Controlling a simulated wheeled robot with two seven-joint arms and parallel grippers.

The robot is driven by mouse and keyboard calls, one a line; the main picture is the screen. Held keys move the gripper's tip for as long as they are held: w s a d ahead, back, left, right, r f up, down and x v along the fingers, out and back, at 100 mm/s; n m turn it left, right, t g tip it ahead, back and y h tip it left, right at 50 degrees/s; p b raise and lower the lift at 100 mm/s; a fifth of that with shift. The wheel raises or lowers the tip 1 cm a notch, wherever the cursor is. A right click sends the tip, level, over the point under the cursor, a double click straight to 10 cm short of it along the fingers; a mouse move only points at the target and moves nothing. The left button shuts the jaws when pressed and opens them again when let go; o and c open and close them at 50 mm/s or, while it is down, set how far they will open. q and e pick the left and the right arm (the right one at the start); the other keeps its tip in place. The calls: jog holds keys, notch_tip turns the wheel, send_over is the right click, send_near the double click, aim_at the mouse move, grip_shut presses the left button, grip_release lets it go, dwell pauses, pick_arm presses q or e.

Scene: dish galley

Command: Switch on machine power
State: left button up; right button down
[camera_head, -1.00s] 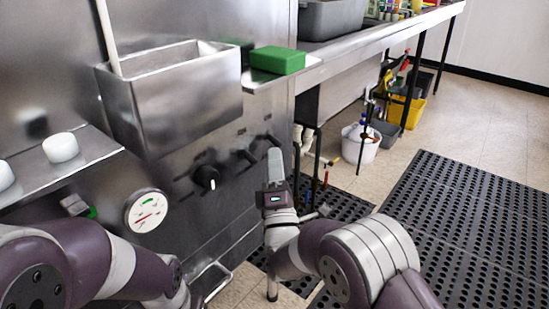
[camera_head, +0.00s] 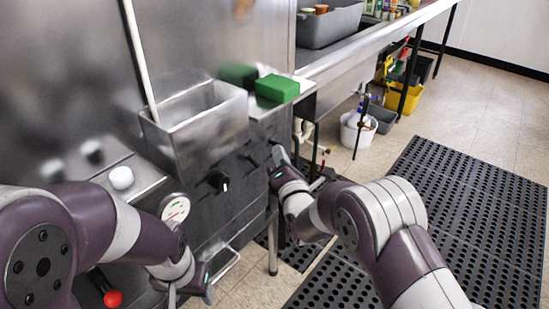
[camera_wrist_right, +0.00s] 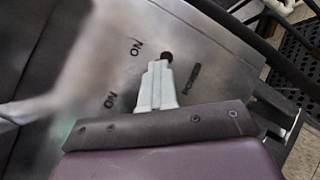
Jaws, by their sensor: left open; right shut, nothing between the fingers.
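The steel machine front (camera_head: 240,205) carries a black knob with a white mark (camera_head: 219,181) and a dark switch (camera_head: 252,159) to its right. My right gripper (camera_head: 278,154) is shut and empty, close to the panel at the right end of this row. In the right wrist view its pale fingers (camera_wrist_right: 159,68) point at a small round black switch (camera_wrist_right: 166,57) beside the word POWER, with ON printed near it. The fingertips partly cover the switch; I cannot tell whether they touch it. My left gripper (camera_head: 190,293) is open, low in front of the machine.
A steel bin (camera_head: 200,125) and a green block (camera_head: 277,88) are above the controls. A red knob (camera_head: 112,298) is at lower left. Black perforated mats (camera_head: 455,215) cover the floor at right.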

jog(key=shift+r+p, duration=0.3)
jog(key=shift+p, duration=0.2)
dwell(1.3)
jog(key=p+v, duration=0.2)
jog(key=v, duration=1)
jog(key=shift+s, duration=0.3)
jog(key=shift+f, duration=0.1)
